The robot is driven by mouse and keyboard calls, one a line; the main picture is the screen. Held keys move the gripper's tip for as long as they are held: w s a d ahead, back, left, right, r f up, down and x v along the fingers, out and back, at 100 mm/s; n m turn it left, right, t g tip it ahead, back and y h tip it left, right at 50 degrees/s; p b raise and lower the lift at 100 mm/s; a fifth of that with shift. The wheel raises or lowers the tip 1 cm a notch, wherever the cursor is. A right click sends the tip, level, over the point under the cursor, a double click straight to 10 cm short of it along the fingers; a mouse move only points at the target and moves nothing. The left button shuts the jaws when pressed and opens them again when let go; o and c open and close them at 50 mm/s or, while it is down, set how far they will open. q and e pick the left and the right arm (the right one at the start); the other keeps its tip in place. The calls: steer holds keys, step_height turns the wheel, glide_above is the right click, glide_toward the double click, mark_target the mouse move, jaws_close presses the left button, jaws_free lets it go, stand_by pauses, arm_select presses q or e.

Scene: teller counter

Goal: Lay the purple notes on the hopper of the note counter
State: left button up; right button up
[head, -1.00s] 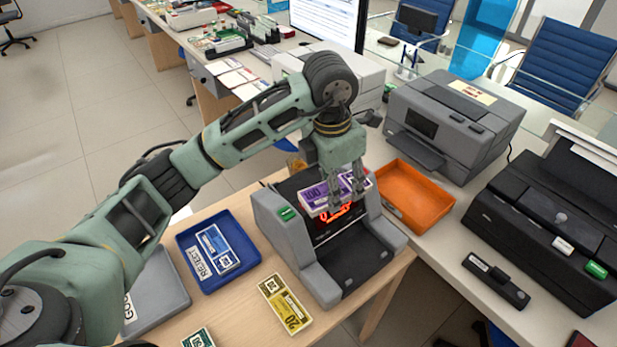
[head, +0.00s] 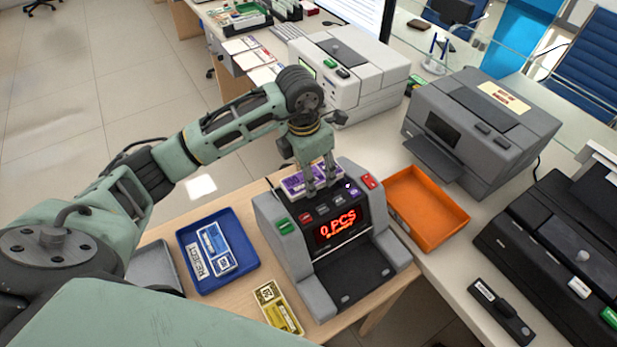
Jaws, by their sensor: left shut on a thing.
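The purple notes (head: 297,184) are a flat bundle at the top rear of the note counter (head: 349,268). My left gripper (head: 318,188) points down and is shut on them. The counter is grey and black, with a red display reading "0 PCS" and a row of buttons below the notes. The hopper is mostly hidden behind the notes and gripper, so I cannot tell whether the notes touch it. My right gripper is not in view.
A blue reject tray (head: 240,278) holding blue notes lies left of the counter. Yellow notes (head: 277,306) lie in front of it. An orange tray (head: 459,217) stands close on the right. A grey printer (head: 480,125) and a white machine (head: 365,80) stand behind.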

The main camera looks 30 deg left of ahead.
arm_select(q)
steer(key=shift+a+f, duration=0.4)
steer(key=shift+a, duration=0.05)
step_height(320, 180, down, 3)
steer(key=shift+s+f+p, duration=0.1)
steer(key=shift+f+p, duration=0.05)
steer(key=shift+p, duration=0.7)
steer(key=shift+f, duration=0.2)
steer(key=shift+f+b, duration=0.2)
steer(key=shift+b, duration=0.1)
steer(key=o, duration=0.9)
steer(key=shift+o, duration=1.4)
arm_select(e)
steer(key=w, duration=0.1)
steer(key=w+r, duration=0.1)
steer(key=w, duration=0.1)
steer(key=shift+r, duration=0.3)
